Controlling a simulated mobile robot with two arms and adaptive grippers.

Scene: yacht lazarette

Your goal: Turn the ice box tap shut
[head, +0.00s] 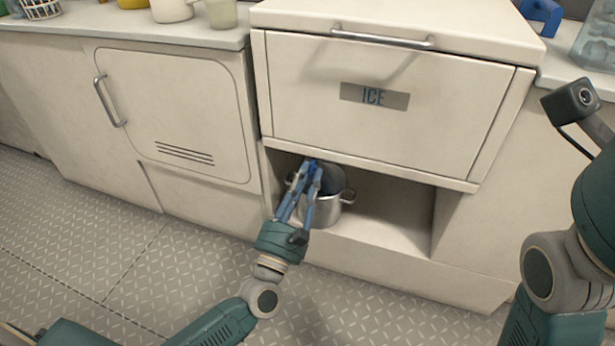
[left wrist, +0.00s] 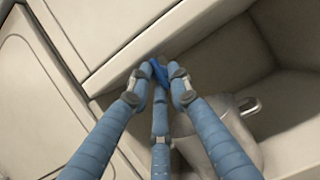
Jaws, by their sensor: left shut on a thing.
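The ice box (head: 390,95) is a cream cabinet with a grey ICE label and a bar handle along its top. The tap's blue handle (left wrist: 160,72) shows under the lower edge of the ice box in the left wrist view; the tap's body is hidden. My left gripper (head: 314,166) reaches up to that lower edge, with its blue fingers closed around the tap handle. The fingers in the left wrist view (left wrist: 158,78) meet at the handle and cover part of it. My right gripper is out of view.
A steel pot (head: 325,212) with side handles stands in the open recess (head: 395,225), just behind and below my left fingers. A cabinet door (head: 175,110) with a bar handle is to the left. Containers stand on the counter (head: 120,38). The recess's right part is empty.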

